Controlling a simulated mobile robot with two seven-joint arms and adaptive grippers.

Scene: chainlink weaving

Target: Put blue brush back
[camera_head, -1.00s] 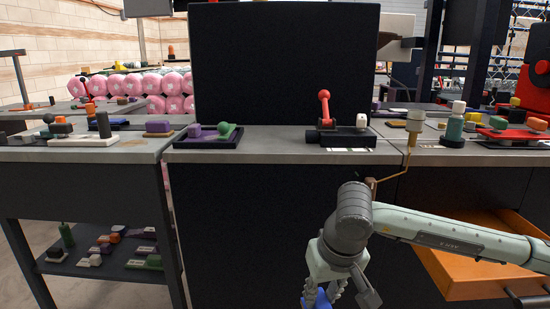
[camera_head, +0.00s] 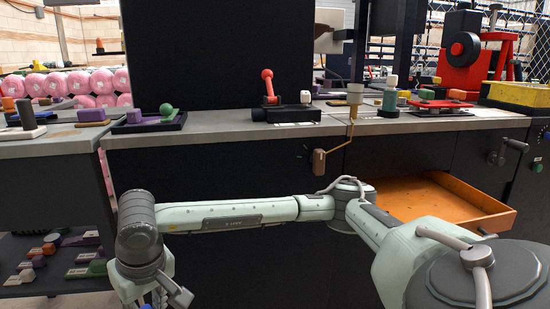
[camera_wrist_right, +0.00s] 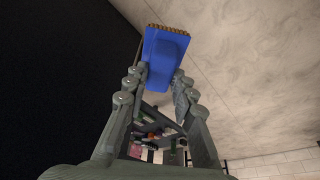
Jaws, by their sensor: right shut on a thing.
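The blue brush (camera_wrist_right: 166,50) shows in the right wrist view, with a row of brown bristles along its far edge. My right gripper (camera_wrist_right: 160,74) is shut on it, with a finger on each side. In the head view my right arm reaches across to the lower left, and the gripper is mostly cut off by the bottom edge. The brush is held low in front of the dark bench front, apart from the bench top. My left gripper is not in view.
An open orange drawer (camera_head: 440,203) juts from the bench at right. A lower shelf with small blocks (camera_head: 45,251) stands at left.

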